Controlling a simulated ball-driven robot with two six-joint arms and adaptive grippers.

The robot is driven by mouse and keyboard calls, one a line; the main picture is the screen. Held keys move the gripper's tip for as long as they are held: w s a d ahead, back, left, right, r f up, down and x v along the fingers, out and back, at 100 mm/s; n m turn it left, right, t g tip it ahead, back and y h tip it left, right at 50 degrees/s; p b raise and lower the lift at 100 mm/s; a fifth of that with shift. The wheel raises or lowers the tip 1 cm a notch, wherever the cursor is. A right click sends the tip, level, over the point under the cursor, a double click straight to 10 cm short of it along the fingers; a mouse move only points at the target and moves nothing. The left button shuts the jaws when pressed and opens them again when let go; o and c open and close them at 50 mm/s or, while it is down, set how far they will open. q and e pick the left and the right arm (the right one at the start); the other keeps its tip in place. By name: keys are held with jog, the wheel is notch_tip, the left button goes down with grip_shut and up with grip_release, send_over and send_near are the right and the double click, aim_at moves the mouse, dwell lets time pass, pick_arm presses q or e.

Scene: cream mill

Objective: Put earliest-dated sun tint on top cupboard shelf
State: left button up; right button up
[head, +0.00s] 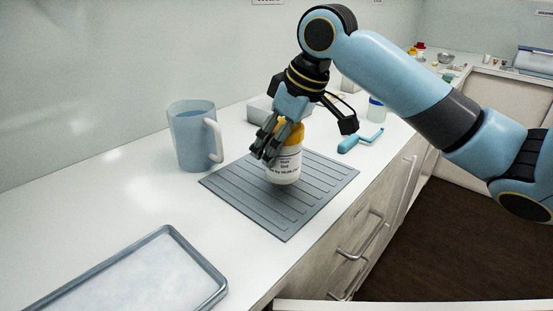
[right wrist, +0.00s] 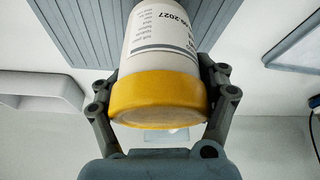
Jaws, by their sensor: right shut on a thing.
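A white bottle with a yellow cap (head: 285,165) stands upright on or just over the grey ribbed mat (head: 325,185). My right gripper (head: 277,145) comes down on it from above and is shut on it, near the cap. In the right wrist view the bottle (right wrist: 165,75) sits between both fingers, and its label shows a date ending in 2027; the rest of the label is partly cut off. I cannot tell whether the bottle's base touches the mat. My left gripper is out of view. No cupboard shelf is recognisable in these views.
A blue-grey jug (head: 190,138) stands left of the mat. A metal tray (head: 130,275) lies at the front left. A teal-handled tool (head: 360,140) and a blue-capped container (head: 376,108) are behind the mat. Small items stand on the far counter. The counter between jug and tray is clear.

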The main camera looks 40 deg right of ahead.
jog(key=shift+f, duration=1.5)
jog(key=shift+f, duration=0.1)
jog(key=o, duration=1.5)
